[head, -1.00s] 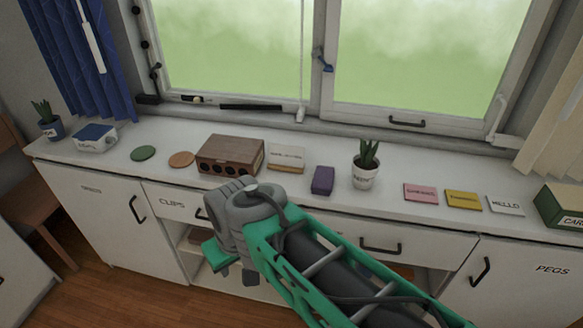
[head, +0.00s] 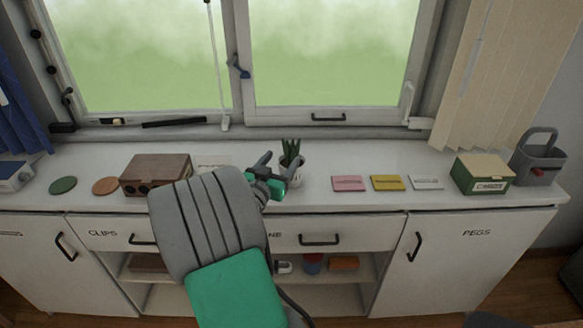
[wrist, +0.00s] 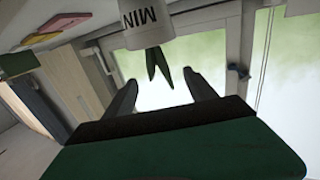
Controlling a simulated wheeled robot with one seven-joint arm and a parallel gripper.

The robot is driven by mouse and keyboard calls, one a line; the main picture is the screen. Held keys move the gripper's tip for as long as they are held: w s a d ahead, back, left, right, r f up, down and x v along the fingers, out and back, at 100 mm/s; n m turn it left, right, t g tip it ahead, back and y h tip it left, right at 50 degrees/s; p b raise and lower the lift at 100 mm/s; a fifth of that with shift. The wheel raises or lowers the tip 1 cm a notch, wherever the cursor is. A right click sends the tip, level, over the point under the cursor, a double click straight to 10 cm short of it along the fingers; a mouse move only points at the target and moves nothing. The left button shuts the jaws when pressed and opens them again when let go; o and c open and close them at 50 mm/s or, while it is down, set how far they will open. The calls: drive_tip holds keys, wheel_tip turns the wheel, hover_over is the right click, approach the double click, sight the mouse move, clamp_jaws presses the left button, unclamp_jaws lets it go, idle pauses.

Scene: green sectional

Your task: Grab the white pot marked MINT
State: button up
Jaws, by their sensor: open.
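The white pot (head: 299,174) with a green spiky plant stands on the white counter below the window, partly hidden by my gripper in the head view. In the wrist view, which is upside down, the pot (wrist: 148,27) shows the dark letters "MIN"; the rest is cut off or out of sight. My gripper (head: 280,160) is at the pot in the head view, with its fingers spread. In the wrist view my gripper (wrist: 160,80) is open, and the plant's leaves show between the fingertips. I cannot tell whether a finger touches the pot.
Pink (head: 349,184), yellow (head: 387,183) and white cards (head: 426,183) lie to the right. Further right are a green box (head: 483,174) and a grey caddy (head: 538,160). A brown box (head: 155,175) stands left. The window (head: 330,60) rises close behind the counter.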

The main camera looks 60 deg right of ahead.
sight(289, 150)
drive_tip(key=d+p, duration=0.1)
drive_tip(key=d, duration=0.1)
drive_tip(key=d+p, duration=0.1)
drive_tip(key=d, duration=0.2)
drive_tip(key=d+p, duration=0.1)
drive_tip(key=d, duration=0.1)
drive_tip(key=shift+d+r, duration=0.25)
drive_tip(key=shift+d, duration=0.1)
drive_tip(key=shift+c, duration=0.4)
drive_tip(key=shift+w, duration=0.1)
clamp_jaws()
drive_tip(key=shift+r, duration=0.1)
